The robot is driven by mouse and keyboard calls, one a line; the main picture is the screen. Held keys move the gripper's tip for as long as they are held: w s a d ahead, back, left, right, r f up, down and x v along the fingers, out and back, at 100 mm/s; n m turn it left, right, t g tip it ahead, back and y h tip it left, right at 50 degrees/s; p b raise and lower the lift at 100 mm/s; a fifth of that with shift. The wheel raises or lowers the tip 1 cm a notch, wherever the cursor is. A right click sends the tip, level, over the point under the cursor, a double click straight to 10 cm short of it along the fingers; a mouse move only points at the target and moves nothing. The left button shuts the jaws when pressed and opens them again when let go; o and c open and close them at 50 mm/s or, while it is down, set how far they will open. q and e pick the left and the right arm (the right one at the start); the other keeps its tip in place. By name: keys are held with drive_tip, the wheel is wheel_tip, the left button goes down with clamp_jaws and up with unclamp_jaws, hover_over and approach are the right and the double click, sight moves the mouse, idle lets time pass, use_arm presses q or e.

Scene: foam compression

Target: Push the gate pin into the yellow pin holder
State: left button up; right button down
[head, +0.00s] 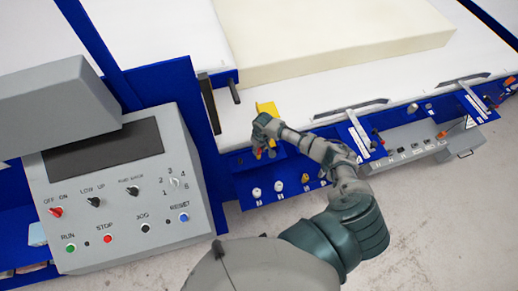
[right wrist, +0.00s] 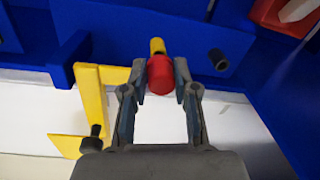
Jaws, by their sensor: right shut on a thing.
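The yellow pin holder (head: 266,108) stands at the machine's blue edge, just behind my right gripper in the head view. In the right wrist view the yellow bracket (right wrist: 92,100) is left of the fingers, with a dark knob on its lower part. My right gripper (right wrist: 160,75) is shut on a red-headed pin (right wrist: 160,77), the gate pin, whose yellow end (right wrist: 157,46) points away from the gripper toward a blue panel. I cannot tell whether the pin touches the holder. In the head view the right gripper (head: 262,140) hides most of the pin. My left gripper is not in view.
A grey control box (head: 115,185) with switches and buttons stands at the left. A cream foam block (head: 340,40) lies on the white bed behind. A blue panel with several knobs (head: 280,186) is below the gripper.

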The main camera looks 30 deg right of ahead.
drive_tip(key=shift+f+b, duration=0.45)
drive_tip(key=shift+f, duration=0.6)
drive_tip(key=c, duration=0.8)
unclamp_jaws()
drive_tip(key=shift+r, duration=0.2)
drive_tip(key=shift+r+p, duration=1.45)
drive_tip(key=shift+p, duration=0.25)
drive_tip(key=shift+r, duration=1.4)
